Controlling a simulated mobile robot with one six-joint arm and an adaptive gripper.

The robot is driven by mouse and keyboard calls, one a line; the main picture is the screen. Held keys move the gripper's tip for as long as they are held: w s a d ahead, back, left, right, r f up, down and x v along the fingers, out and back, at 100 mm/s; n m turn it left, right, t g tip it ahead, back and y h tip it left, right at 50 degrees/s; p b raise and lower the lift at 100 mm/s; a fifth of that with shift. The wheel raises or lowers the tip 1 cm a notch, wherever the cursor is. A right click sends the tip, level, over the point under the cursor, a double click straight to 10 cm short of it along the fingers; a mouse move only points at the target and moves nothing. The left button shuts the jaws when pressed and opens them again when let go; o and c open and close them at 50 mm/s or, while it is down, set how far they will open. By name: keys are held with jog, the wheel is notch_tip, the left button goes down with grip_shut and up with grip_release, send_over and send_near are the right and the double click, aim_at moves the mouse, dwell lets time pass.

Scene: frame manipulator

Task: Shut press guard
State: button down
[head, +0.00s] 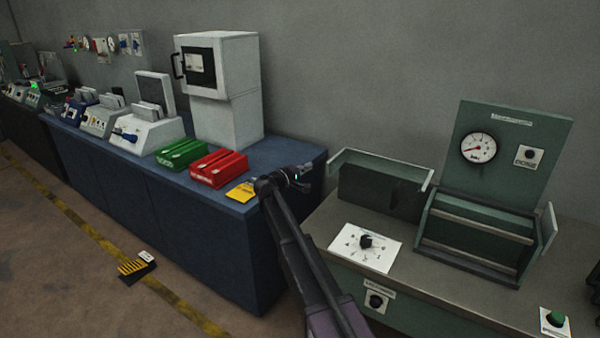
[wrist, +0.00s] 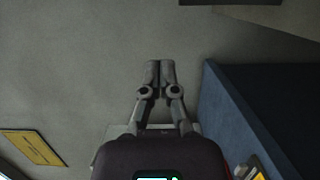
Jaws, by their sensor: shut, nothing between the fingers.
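A green machine with a round gauge on its upright back panel (head: 512,155) stands on the right-hand bench in the head view. I take it to be the press, though its label is too small to read. At its front is a green frame with pale horizontal bars (head: 478,238), which looks like the guard; I cannot tell how far it is open. My gripper (head: 303,178) is above the gap between the two benches, left of the machine and apart from it. In the wrist view, its fingers (wrist: 160,66) are together and hold nothing.
A blue bench (head: 195,225) carries a red box (head: 218,168), a green box (head: 182,153) and a white cabinet (head: 225,120).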

jog(key=shift+s+d, duration=0.25)
jog(key=shift+d, duration=1)
jog(key=shift+s+d, duration=0.2)
jog(key=shift+d, duration=1.05)
